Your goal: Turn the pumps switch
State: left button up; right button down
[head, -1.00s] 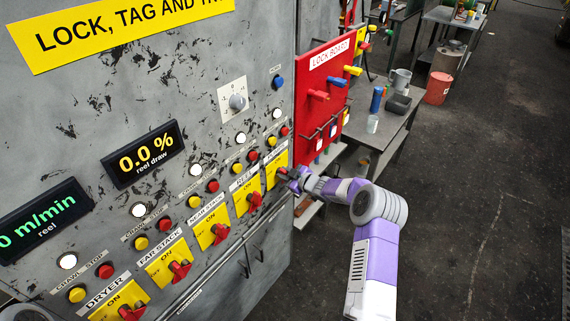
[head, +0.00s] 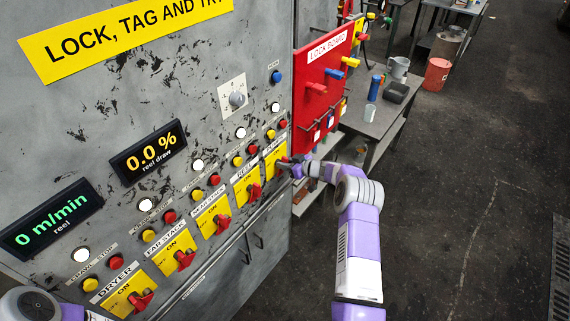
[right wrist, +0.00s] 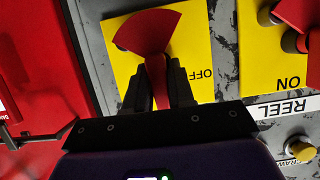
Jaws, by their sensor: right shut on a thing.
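The pumps switch is the rightmost of the yellow-plated switches on the grey panel, and its yellow plate (head: 275,158) shows in the head view. My right gripper (head: 287,166) is at this switch and partly hides its red handle. In the right wrist view the red handle (right wrist: 147,32) stands between the two dark fingers of the gripper (right wrist: 157,72), which are shut on it. The word OFF shows upside down on the yellow plate (right wrist: 203,60) beside the right finger. My left gripper is not in view; only part of my left arm shows at the bottom left.
The reel switch (head: 247,184) is just left of the pumps switch, with several similar switches beyond. Yellow and red buttons sit above them. A red lock board (head: 320,90) stands to the right, then a table (head: 372,122) with a mug.

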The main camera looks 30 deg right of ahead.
jog(key=c, duration=1)
grip_release()
jog(key=shift+c, duration=0.2)
jog(key=v, duration=0.7)
jog(key=shift+s+b, duration=0.25)
jog(key=shift+b, duration=0.1)
jog(key=shift+d, duration=0.1)
